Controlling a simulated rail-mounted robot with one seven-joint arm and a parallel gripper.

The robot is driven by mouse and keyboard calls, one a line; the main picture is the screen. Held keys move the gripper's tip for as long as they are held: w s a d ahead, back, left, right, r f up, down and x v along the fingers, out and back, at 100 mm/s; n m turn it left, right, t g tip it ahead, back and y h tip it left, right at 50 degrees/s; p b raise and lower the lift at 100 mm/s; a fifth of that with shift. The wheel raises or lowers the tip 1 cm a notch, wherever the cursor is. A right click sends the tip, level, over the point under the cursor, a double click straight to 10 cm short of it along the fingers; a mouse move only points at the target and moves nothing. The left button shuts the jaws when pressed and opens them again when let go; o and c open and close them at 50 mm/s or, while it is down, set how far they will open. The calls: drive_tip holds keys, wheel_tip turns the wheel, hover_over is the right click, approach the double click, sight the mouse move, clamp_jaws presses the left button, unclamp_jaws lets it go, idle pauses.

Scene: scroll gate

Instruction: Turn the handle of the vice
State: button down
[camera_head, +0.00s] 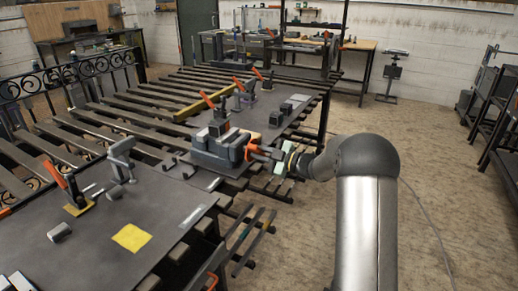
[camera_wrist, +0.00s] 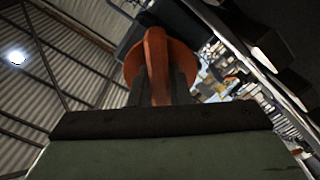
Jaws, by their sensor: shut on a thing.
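The vice (camera_head: 214,152) is a grey block-like body on the dark plate of the long slatted table, near the middle of the head view. Its orange-red handle (camera_head: 252,149) is on the right side, facing my arm. My gripper (camera_head: 264,153) reaches in from the right and is shut on the handle. In the wrist view the handle (camera_wrist: 156,62) shows as an orange disc with a bar standing between my dark fingers (camera_wrist: 158,88). The vice body is mostly out of the wrist view, and the finger contact is partly hidden in the head view.
A clamp with an orange grip (camera_head: 62,182) and a grey clamp (camera_head: 121,158) stand on the near plate beside a yellow square (camera_head: 131,237). More orange-gripped clamps stand behind the vice. Slatted bars (camera_head: 255,232) jut out below. Open floor (camera_head: 440,175) lies right.

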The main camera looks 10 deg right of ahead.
drive_tip(key=shift+s+d+f+m, duration=0.1)
drive_tip(key=shift+d+f+m, duration=0.15)
drive_tip(key=shift+m, duration=0.15)
drive_tip(key=c, duration=1.4)
unclamp_jaws()
drive_tip(key=shift+o, duration=0.2)
drive_tip(key=shift+a+r, duration=0.1)
drive_tip(key=shift+r, duration=0.05)
drive_tip(key=v, duration=1.7)
drive_tip(key=shift+d+b, duration=0.2)
drive_tip(key=shift+b, duration=0.25)
drive_tip(key=shift+s+r, duration=0.1)
drive_tip(key=shift+r, duration=0.05)
